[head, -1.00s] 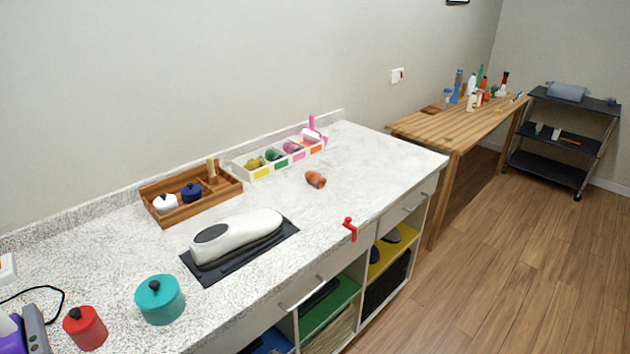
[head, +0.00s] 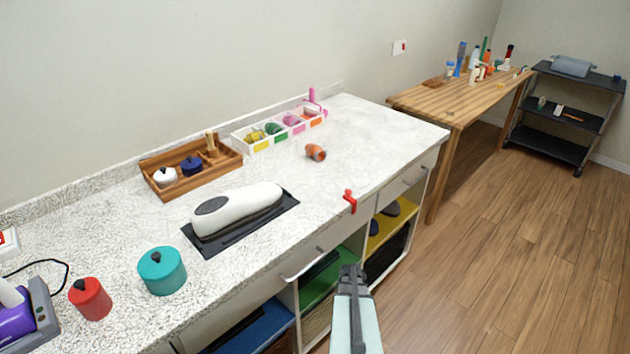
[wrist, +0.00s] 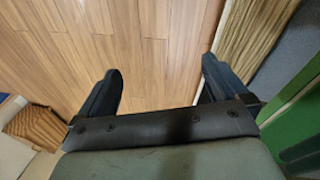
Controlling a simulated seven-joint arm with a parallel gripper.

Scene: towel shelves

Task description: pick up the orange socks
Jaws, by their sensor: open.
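The rolled orange socks (head: 316,152) lie on the speckled white counter (head: 370,130), right of the middle, in front of the white compartment tray. My gripper (head: 349,272) shows at the bottom of the head view, in front of the counter's open shelves and well short of the socks. In the wrist view my gripper (wrist: 162,82) is open, with its two dark fingers wide apart and nothing between them. It points down at the wooden floor. The socks are not in the wrist view.
The white tray (head: 248,145) holds several coloured rolls by the wall. A red clamp (head: 350,201) sits on the counter's front edge. A white shoe-shaped device (head: 238,210), a teal pot (head: 162,271) and a red pot (head: 90,299) stand left. Counter around the socks is clear.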

